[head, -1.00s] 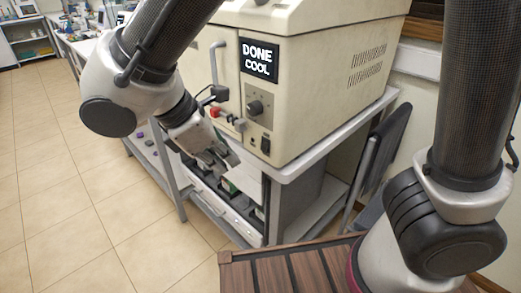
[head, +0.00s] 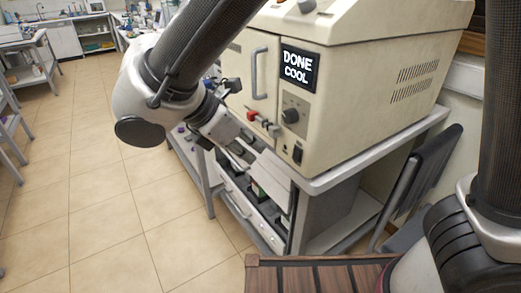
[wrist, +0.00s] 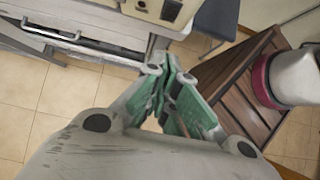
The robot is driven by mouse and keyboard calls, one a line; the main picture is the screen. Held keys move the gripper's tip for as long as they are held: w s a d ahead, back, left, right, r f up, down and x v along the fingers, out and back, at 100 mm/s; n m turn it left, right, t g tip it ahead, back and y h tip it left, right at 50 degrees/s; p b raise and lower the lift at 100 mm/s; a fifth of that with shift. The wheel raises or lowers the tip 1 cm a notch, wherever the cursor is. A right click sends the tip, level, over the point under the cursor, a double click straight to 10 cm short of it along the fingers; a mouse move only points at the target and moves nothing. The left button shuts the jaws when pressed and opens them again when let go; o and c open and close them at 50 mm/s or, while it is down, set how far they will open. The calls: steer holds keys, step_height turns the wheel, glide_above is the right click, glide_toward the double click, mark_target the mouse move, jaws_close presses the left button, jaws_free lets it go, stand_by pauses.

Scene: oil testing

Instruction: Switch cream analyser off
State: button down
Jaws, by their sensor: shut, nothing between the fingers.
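The cream analyser (head: 350,95) stands on a grey table, with a lit display (head: 299,68) reading "DONE COOL". Below the display are a dark knob (head: 291,116) and a black rocker switch (head: 298,154) near the lower front corner. A red-tipped lever (head: 254,117) is at the door's lower edge. My gripper (head: 246,161) is in front of and below the analyser's front face, left of the switch and apart from it. In the wrist view my gripper (wrist: 172,88) shows its green-padded fingers together and empty. The dark switch (wrist: 171,10) shows at the top edge there.
The grey table (head: 340,176) has an open drawer (head: 250,215) and a shelf below. A dark folded chair (head: 425,175) stands right of it. A brown slatted wooden surface (head: 310,275) lies at the front. Tiled floor is free at left.

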mark_target(296, 155)
steer(key=w+d+f, duration=0.5)
steer(key=d+f, duration=0.2)
steer(key=shift+d, duration=0.25)
steer(key=shift+w+d+f+h, duration=0.1)
steer(key=shift+w+d+h, duration=0.05)
steer(key=shift+d+h, duration=0.15)
stand_by(0.3)
steer(key=shift+r, duration=0.8)
